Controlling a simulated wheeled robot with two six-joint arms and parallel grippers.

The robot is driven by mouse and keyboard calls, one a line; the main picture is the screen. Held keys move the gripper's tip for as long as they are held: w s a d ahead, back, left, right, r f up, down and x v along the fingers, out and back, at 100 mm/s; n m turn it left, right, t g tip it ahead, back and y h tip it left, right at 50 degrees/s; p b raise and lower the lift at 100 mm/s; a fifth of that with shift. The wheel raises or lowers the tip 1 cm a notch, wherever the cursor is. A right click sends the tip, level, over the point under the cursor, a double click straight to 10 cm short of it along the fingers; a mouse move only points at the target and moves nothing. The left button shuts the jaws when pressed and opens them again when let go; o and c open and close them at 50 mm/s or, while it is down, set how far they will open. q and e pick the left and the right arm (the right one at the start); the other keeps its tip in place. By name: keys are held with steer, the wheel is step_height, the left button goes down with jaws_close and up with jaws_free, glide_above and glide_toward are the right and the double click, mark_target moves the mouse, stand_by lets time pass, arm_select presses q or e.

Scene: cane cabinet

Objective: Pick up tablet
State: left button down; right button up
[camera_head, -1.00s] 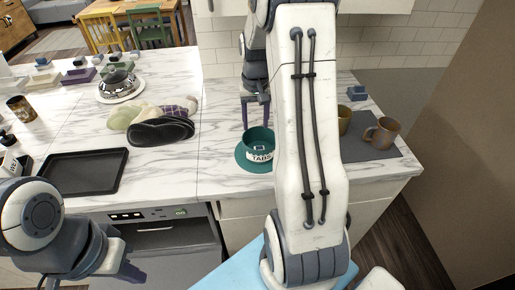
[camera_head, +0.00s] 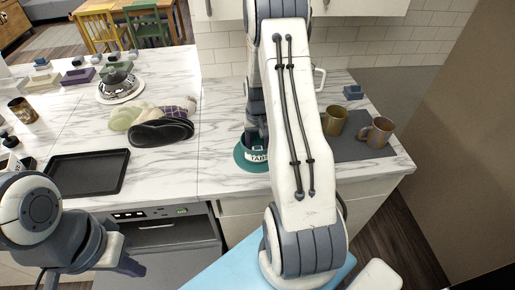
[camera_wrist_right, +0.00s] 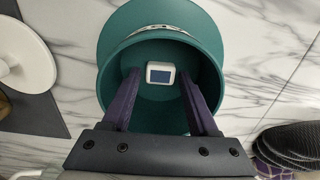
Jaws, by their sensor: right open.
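The tablet (camera_wrist_right: 160,73) is a small white block with a dark blue top. In the right wrist view it lies inside the teal bowl (camera_wrist_right: 118,38), which is labelled "TABS" in the head view (camera_head: 258,156). My right gripper (camera_wrist_right: 159,78) is open, its two purple fingers reaching into the bowl. The fingertips are on either side of the tablet, with gaps at both sides. In the head view my right arm hides most of the bowl and the tablet. My left gripper (camera_head: 125,265) hangs at the lower left, away from the bowl; its finger gap is unclear.
Two mugs (camera_head: 378,132) (camera_head: 334,121) stand on a grey mat at right. A black tray (camera_head: 88,172), mitts (camera_head: 160,131) and an open dishwasher (camera_head: 165,240) are at left.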

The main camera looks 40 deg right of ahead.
jaws_close()
steer(key=shift+r, duration=0.15)
